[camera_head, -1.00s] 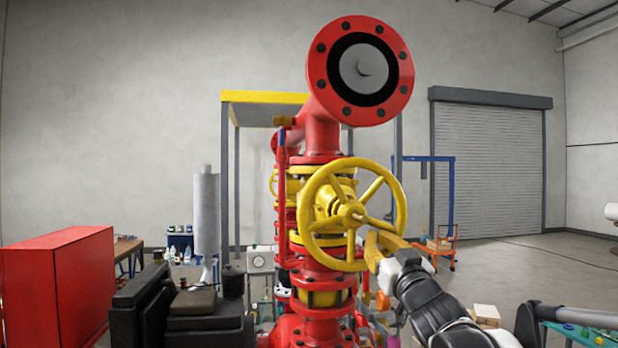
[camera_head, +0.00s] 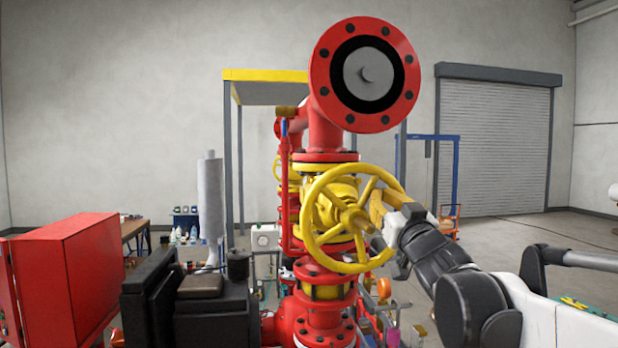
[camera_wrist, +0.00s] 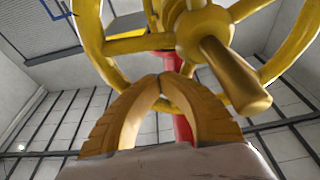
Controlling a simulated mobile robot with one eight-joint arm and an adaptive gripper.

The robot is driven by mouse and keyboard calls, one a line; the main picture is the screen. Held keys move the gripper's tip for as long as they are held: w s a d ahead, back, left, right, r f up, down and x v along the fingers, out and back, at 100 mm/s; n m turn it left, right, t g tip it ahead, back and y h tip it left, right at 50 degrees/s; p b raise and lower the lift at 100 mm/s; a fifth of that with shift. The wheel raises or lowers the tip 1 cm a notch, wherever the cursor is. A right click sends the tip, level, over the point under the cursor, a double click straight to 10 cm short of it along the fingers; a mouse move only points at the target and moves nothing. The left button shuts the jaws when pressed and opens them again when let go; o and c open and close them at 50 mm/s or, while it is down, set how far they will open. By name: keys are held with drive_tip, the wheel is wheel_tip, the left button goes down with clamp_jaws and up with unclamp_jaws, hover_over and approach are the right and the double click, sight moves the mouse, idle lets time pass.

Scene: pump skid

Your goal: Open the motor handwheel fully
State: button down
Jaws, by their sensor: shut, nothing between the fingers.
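The yellow handwheel (camera_head: 309,222) stands upright on the red pipe and valve assembly, facing me, with several spokes and a hub (camera_head: 350,216). It also shows large in the wrist view (camera_wrist: 93,40), with its thick stub (camera_wrist: 232,78) pointing toward the camera. My gripper (camera_head: 376,204) is at the wheel's right side, in front of the rim and spokes. In the wrist view, my gripper's yellow ribbed fingers (camera_wrist: 162,78) meet at their tips with nothing between them. The tips are close to the lower rim. I cannot tell whether they touch it.
A red cabinet (camera_head: 66,275) and black machinery (camera_head: 205,305) stand to the lower left. A red pipe (camera_head: 322,325) runs below the wheel. Open floor lies to the right, before a roller door (camera_head: 492,147).

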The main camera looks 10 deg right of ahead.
drive_tip(key=shift+a+r+p, duration=0.5)
drive_tip(key=shift+a+r, duration=0.5)
drive_tip(key=shift+a, duration=0.45)
drive_tip(key=shift+v, duration=1.2)
approach(370, 187)
drive_tip(key=shift+w+d, duration=0.15)
drive_tip(key=shift+w, duration=0.35)
